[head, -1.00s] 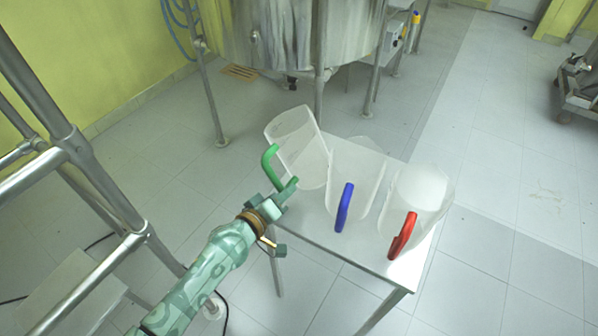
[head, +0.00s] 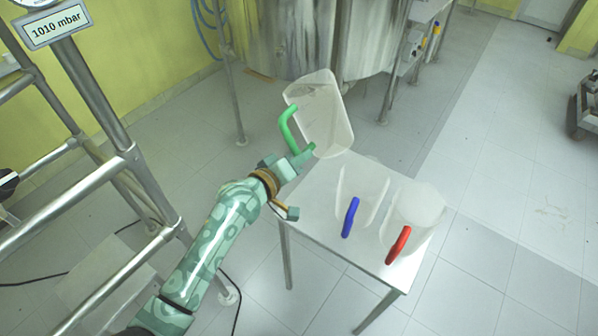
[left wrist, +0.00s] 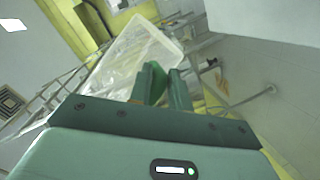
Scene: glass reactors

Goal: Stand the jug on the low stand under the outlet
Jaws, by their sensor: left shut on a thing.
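A clear jug (head: 322,112) with a green handle (head: 287,127) hangs tilted in the air above the far left corner of the small table. My left gripper (head: 303,158) is shut on the lower part of that handle. The jug (left wrist: 135,58) also shows in the left wrist view, beyond the fingers (left wrist: 163,85). My right gripper is not in view. I cannot make out a low stand. The outlet cannot be made out for sure; a large steel vessel (head: 290,35) on legs stands at the back.
The white table (head: 310,208) holds a jug with a blue handle (head: 350,216) and one with a red handle (head: 398,245). A metal frame (head: 100,170) with a "1010 mbar" sign (head: 53,26) stands at left. Floor between table and vessel is clear.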

